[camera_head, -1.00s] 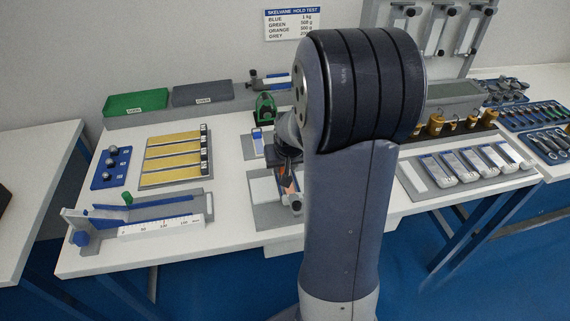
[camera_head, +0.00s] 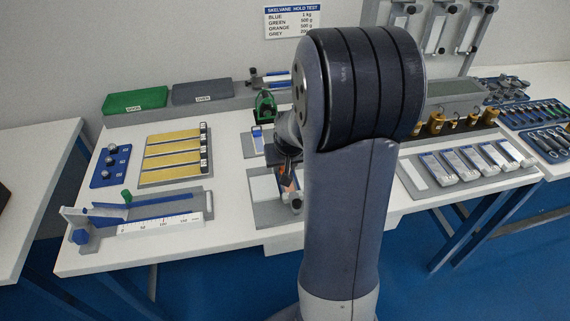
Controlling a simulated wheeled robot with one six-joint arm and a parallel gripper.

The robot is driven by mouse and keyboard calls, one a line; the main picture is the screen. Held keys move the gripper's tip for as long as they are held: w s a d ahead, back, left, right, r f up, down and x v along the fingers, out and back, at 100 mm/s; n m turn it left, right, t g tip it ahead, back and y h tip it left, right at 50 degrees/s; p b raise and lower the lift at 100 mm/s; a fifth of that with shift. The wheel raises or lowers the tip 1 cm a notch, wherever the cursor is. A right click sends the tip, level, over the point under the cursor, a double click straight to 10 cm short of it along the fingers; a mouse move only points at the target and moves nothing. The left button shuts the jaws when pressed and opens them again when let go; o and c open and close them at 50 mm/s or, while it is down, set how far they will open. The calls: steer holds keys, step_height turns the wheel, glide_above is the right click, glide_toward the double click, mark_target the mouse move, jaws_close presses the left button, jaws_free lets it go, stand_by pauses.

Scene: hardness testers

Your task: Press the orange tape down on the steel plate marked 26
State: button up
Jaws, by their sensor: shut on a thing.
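My gripper (camera_head: 284,158) is mostly hidden behind my own large arm link. Its dark end hangs low over a grey tray with a pale plate (camera_head: 263,188) near the table's front edge. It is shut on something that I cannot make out. A small orange piece (camera_head: 287,181), likely the orange tape, shows just under the gripper, at the right of the pale plate. I cannot tell whether it touches the plate. No number 26 is readable, and the right part of the tray is hidden by my arm.
A green tool (camera_head: 265,106) stands behind the gripper. A board of yellow strips (camera_head: 173,153) and a blue-and-white scale device (camera_head: 135,220) lie to the left. Green (camera_head: 136,99) and grey (camera_head: 202,92) trays are at the back. Several pale blocks (camera_head: 470,160) lie to the right.

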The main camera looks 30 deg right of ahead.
steer(key=shift+f, duration=0.1)
steer(key=o, duration=1)
steer(key=shift+o, duration=0.2)
steer(key=v, duration=1.1)
steer(key=shift+p, duration=0.35)
steer(key=shift+f, duration=0.15)
steer(key=x, duration=1)
steer(key=shift+w+f+b, duration=0.15)
steer(key=shift+f+b, duration=0.1)
steer(key=shift+b, duration=0.1)
steer(key=shift+r, duration=0.15)
